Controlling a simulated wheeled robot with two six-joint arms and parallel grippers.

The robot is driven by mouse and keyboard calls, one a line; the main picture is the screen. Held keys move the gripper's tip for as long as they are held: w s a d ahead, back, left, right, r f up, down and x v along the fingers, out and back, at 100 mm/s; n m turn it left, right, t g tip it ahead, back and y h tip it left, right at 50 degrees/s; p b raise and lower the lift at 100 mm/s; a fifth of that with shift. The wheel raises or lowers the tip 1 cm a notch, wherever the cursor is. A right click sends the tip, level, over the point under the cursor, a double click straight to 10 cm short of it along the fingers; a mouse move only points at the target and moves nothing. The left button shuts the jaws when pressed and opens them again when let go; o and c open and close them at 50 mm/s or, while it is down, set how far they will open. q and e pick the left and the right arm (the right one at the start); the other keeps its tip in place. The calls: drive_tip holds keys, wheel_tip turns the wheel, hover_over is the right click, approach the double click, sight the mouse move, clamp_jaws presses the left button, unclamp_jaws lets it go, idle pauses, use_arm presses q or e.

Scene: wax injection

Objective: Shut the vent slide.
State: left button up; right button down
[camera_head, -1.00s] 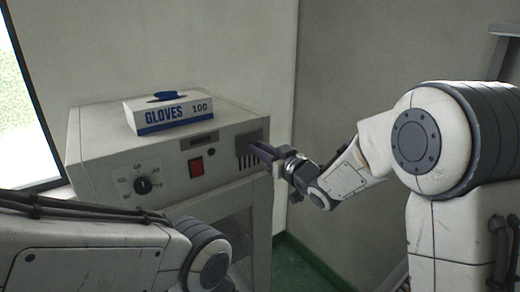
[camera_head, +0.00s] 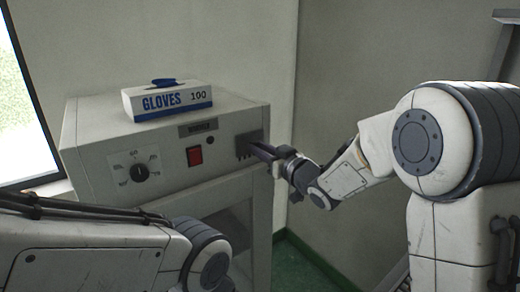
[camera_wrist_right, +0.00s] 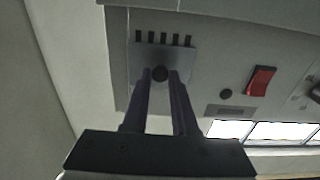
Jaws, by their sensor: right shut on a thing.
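The vent slide (camera_head: 249,139) is a dark grey plate at the upper right of the machine's front (camera_head: 100,180). Short lower ends of the dark vent slots (camera_head: 246,154) show below it. In the right wrist view, which is turned upside down, the slide (camera_wrist_right: 183,58) covers most of the slots, and several short slot ends (camera_wrist_right: 162,38) show past its edge. My right gripper (camera_head: 252,148) is at the slide. Its fingers (camera_wrist_right: 160,80) are shut on the slide's round dark knob (camera_wrist_right: 160,73). My left arm shows at lower left, but its gripper is out of view.
A glove box (camera_head: 168,102) stands on top of the machine. A dial (camera_head: 139,172) and a red switch (camera_head: 194,156) are left of the vent. A cabinet (camera_head: 262,215) is below. The wall is close on the right, with green floor (camera_head: 300,262) beneath.

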wheel_tip(320, 180, down, 3)
drive_tip(key=shift+f+b, duration=0.1)
drive_tip(key=shift+b, duration=0.8)
use_arm(q)
wheel_tip(320, 180, down, 3)
use_arm(e)
drive_tip(key=c, duration=0.7)
unclamp_jaws()
drive_tip(key=b, duration=0.2)
approach(250, 153)
drive_tip(key=v, duration=0.5)
use_arm(q)
wheel_tip(250, 153, down, 2)
drive_tip(key=shift+f, duration=0.25)
